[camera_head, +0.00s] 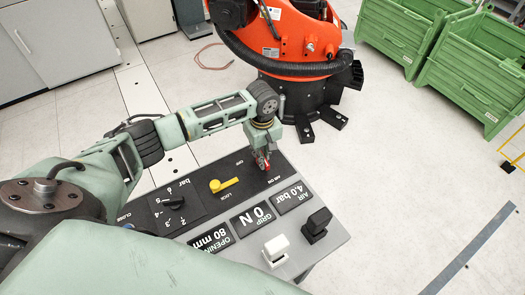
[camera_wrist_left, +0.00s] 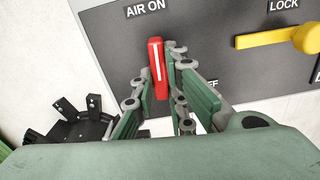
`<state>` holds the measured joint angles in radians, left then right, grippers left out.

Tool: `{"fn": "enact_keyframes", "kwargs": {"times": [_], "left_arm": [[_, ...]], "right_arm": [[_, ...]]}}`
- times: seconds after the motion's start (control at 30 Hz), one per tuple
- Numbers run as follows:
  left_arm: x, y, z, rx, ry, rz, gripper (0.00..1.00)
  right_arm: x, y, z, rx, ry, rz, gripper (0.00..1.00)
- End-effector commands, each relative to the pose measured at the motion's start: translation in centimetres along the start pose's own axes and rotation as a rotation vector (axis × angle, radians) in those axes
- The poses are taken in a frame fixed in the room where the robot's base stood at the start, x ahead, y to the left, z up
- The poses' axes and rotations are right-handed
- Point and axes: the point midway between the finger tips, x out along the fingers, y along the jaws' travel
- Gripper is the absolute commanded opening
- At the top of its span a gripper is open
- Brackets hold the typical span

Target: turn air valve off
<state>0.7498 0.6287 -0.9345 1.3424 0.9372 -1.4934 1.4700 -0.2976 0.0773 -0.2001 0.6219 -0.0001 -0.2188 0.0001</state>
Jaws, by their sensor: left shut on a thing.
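The air valve's red lever (camera_head: 266,165) is at the far edge of the dark control panel. In the left wrist view the red lever (camera_wrist_left: 157,62) has a white line along it and points toward the "AIR ON" label. An "OFF" label is partly hidden behind my fingers. My left gripper (camera_head: 262,160) reaches down to the lever. In the left wrist view my left gripper (camera_wrist_left: 164,72) is shut on the lever, with a finger on each side. My right gripper is not in view.
A yellow lock lever (camera_head: 224,185), also in the left wrist view (camera_wrist_left: 280,37), sits beside the valve. The panel also has a black dial (camera_head: 174,203), displays (camera_head: 252,217), a white switch (camera_head: 275,248) and a black switch (camera_head: 317,223). An orange robot (camera_head: 290,45) stands behind.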

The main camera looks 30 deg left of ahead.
Motion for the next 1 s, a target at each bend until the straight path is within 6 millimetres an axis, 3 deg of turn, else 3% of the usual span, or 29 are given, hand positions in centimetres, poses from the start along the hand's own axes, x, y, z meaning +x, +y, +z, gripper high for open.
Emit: {"fn": "enact_keyframes", "kwargs": {"times": [0.03,0.3,1.0], "left_arm": [[-0.6,-0.1,0.2,0.029,-0.006,-0.003,0.00],[-0.5,-0.3,0.2,0.259,-0.006,-0.003,0.00],[-0.1,-0.6,-0.2,0.925,-0.004,-0.001,0.00]], "right_arm": [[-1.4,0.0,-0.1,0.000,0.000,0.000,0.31],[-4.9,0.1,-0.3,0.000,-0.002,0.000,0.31],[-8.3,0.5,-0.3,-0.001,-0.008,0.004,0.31]]}}
